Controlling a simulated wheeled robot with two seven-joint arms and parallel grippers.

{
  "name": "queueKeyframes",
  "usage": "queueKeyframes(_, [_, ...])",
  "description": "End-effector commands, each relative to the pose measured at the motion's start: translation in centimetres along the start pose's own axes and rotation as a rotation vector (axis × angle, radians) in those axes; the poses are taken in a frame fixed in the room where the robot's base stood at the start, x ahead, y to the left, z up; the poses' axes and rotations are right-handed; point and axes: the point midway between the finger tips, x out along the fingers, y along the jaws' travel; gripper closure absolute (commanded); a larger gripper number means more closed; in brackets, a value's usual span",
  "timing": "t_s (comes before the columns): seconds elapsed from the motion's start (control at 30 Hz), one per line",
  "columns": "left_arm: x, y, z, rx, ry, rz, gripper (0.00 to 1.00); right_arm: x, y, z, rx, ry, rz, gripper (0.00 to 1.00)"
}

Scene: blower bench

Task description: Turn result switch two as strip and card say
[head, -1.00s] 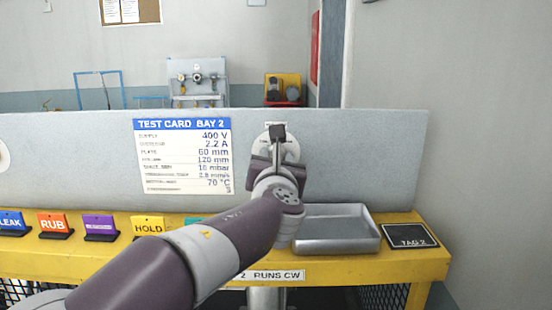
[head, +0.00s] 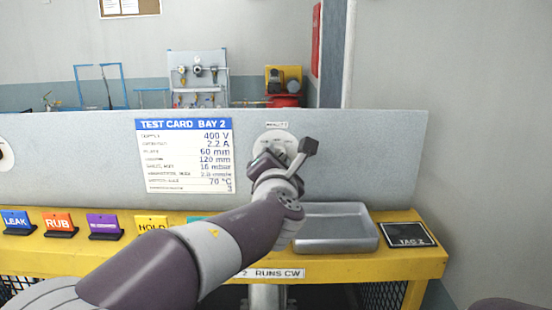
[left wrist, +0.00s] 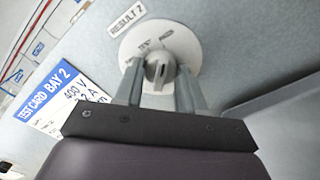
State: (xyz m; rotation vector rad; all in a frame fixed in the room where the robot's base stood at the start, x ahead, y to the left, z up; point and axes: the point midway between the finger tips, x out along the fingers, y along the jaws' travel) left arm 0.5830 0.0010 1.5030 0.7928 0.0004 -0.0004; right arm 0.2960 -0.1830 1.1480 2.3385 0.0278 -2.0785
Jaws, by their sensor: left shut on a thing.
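Result switch two has a round white dial (head: 275,141) on the grey upright panel, partly hidden by my left gripper in the head view. In the left wrist view its grey knob (left wrist: 159,72) sits between the fingers, under a "RESULT 2" label (left wrist: 126,22); the small words on the dial are hard to read. My left gripper (left wrist: 160,80) is shut on the knob, and its wrist is turned over to the right. The test card (head: 187,155), headed "TEST CARD BAY 2", hangs left of the switch. The strip (head: 278,274) on the bench front shows "2 RUNS CW". My right gripper is not in view.
Below the panel, the yellow bench holds a grey metal tray (head: 336,245) and a dark "TAG 2" plate (head: 408,235) to the right. Coloured signs, including LEAK (head: 17,221), RUB (head: 59,223) and HOLD (head: 152,225), stand to the left.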

Motion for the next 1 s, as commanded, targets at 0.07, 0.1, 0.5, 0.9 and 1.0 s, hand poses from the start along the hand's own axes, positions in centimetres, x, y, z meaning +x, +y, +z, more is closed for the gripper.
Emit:
queueKeyframes(0.07, [0.0, 0.0, 0.0, 0.006, 0.000, 0.000, 0.91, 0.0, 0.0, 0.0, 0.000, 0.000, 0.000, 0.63])
queueKeyframes(0.1, [0.0, 0.0, 0.0, 0.008, 0.000, 0.000, 0.91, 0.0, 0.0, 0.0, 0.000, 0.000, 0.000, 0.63])
queueKeyframes(0.5, [0.0, 0.0, 0.0, 0.009, 0.000, 0.000, 0.36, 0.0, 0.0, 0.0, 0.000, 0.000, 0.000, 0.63])
queueKeyframes(0.9, [-1.4, -0.2, -0.1, 0.007, -0.002, 0.000, 0.36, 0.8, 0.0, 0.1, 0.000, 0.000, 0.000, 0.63])
queueKeyframes(1.0, [-3.8, -0.4, -0.2, 0.005, -0.004, 0.000, 0.36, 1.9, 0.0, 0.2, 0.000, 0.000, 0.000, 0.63])
